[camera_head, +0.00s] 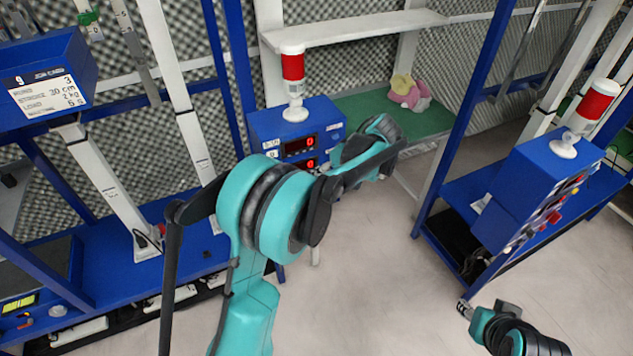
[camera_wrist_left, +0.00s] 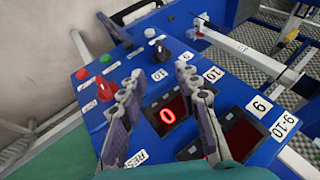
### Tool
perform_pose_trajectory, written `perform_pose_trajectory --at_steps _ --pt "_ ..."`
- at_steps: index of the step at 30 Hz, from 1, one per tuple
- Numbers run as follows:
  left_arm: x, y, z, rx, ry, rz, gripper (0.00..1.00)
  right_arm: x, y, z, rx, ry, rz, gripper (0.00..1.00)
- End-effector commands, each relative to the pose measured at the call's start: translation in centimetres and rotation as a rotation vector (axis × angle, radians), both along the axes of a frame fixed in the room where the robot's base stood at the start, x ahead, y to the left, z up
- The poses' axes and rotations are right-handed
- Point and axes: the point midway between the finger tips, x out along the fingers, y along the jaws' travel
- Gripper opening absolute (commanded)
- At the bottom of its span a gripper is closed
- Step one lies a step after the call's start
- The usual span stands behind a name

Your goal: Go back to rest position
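My left arm reaches up through the middle of the head view, its wrist in front of the blue control box (camera_head: 265,125); its fingers are not clear there. In the left wrist view my left gripper (camera_wrist_left: 160,76) is open, its two fingers apart with nothing between them. Beyond them is the control box's panel (camera_wrist_left: 130,62), with knobs, buttons and a red 0 display (camera_wrist_left: 168,115). I cannot tell if the fingers touch it. My right gripper (camera_head: 465,309) is low at the right of the head view, small and dark, over the floor; its opening is unclear.
A red and white lamp (camera_head: 293,80) stands on the control box. A pink and yellow plush toy (camera_head: 409,93) sits on a green shelf (camera_head: 365,108) behind. Blue test machines stand at left (camera_head: 115,270) and right (camera_head: 530,190). Pale floor (camera_head: 375,275) is open between them.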

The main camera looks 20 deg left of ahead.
Motion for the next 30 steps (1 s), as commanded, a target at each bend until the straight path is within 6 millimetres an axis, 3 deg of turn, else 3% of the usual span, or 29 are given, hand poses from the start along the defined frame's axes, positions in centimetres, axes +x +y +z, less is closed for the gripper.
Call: perform_pose_trajectory --at_steps 8,13,21,30 --pt "-0.1 0.0 0.0 -0.002 0.000 -0.002 0.33 0.0 0.0 0.0 0.000 0.000 0.000 0.40" --pt "-1.6 -0.1 1.3 -0.055 -0.010 -0.070 0.33 0.0 0.0 0.0 0.000 0.000 0.000 0.40" --pt "-8.4 -2.0 4.3 -0.247 -0.087 -0.360 0.33 0.0 0.0 0.0 0.000 0.000 0.000 0.40" --pt "-16.6 -5.4 4.2 -0.383 -0.258 -0.679 0.33 0.0 0.0 0.0 0.000 0.000 0.000 0.40"
